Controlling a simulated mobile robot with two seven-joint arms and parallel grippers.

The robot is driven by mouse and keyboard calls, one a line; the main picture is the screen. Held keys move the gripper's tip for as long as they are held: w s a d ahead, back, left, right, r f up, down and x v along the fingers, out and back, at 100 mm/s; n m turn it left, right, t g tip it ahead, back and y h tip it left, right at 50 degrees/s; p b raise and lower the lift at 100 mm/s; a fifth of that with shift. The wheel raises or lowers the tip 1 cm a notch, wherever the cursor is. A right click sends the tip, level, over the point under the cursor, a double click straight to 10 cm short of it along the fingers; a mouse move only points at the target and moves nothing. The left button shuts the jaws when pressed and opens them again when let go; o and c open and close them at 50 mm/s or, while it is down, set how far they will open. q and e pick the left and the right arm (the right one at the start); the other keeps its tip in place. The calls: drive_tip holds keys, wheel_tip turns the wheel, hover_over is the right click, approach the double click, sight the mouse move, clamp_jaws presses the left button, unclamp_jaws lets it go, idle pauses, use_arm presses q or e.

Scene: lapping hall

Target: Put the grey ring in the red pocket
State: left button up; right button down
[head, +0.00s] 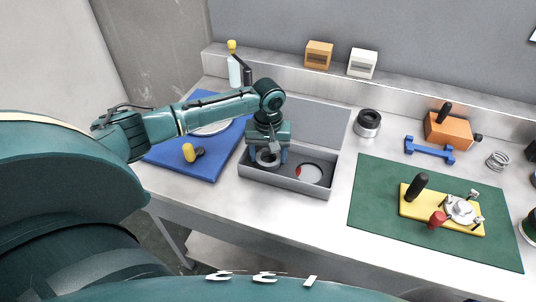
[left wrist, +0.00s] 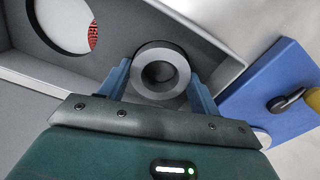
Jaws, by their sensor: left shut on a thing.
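My left gripper (head: 268,157) is shut on the grey ring (left wrist: 181,72), a thick ring with a dark centre. In the left wrist view the ring sits between the two blue fingers. The gripper holds it over the left part of an open grey case (head: 290,188). The case has a round pocket (head: 311,174) at its right, mostly pale inside with a red patch at one edge. This round pocket (left wrist: 62,22) also shows in the left wrist view, beside the ring. The gripper hides the case's left part in the head view. My right gripper is not in view.
The case's raised lid (head: 315,122) stands behind it. A blue mat (head: 205,168) with a yellow-handled item (head: 189,152) lies to the left. A green mat (head: 375,210) with a yellow fixture plate (head: 410,208) lies to the right.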

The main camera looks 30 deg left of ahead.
use_arm(q)
drive_tip(key=shift+s+f, duration=0.15)
drive_tip(key=shift+f, duration=0.15)
drive_tip(key=shift+s+f, duration=0.2)
drive_tip(key=shift+f, duration=0.35)
drive_tip(key=o, duration=0.9)
drive_tip(key=shift+d, duration=0.1)
drive_tip(key=shift+o, duration=0.7)
drive_tip(key=shift+w+r, duration=0.15)
drive_tip(key=shift+r, duration=0.25)
wheel_tip(320, 180, up, 12)
drive_tip(key=shift+r, duration=0.25)
drive_tip(key=shift+w, duration=0.1)
